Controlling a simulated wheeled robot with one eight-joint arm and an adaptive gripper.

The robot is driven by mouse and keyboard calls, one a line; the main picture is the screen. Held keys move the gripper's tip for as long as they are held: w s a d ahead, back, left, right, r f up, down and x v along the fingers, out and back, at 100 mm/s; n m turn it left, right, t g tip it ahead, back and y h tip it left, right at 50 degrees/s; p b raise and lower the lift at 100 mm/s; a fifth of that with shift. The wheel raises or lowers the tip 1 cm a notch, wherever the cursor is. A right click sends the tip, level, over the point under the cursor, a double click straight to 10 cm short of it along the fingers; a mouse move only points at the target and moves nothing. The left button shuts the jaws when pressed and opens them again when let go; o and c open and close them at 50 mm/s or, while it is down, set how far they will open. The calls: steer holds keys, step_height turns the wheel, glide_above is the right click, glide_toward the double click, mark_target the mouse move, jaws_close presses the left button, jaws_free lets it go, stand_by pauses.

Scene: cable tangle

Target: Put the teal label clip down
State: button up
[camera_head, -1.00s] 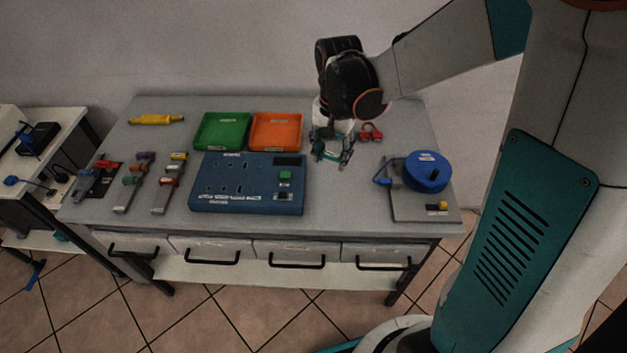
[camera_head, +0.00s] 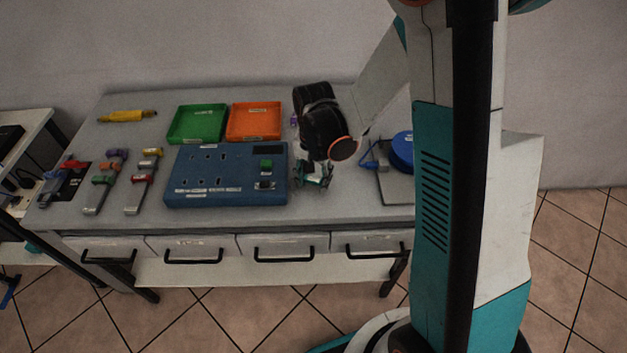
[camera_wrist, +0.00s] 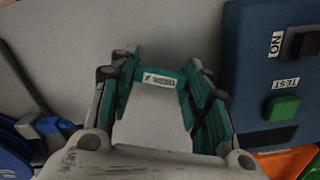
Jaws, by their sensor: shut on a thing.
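My gripper (camera_head: 314,180) is low over the grey bench, just right of the blue panel and towards the front edge. In the wrist view my gripper (camera_wrist: 160,72) has its two fingers apart, with the teal label clip (camera_wrist: 160,78) held between them. The clip shows a teal strip with a white printed label. Its outline blends with the teal finger parts. In the head view the clip is too small and too covered by my gripper to tell apart. Whether it touches the bench is not clear.
The blue panel (camera_head: 228,178) stands close on the left; its green button (camera_wrist: 282,107) shows in the wrist view. A blue spool (camera_head: 401,150) on a grey plate is to the right, partly hidden by my body. Green (camera_head: 170,137) and orange (camera_head: 232,134) trays lie behind.

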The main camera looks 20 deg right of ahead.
steer(key=shift+f, duration=0.15)
steer(key=o, duration=1.1)
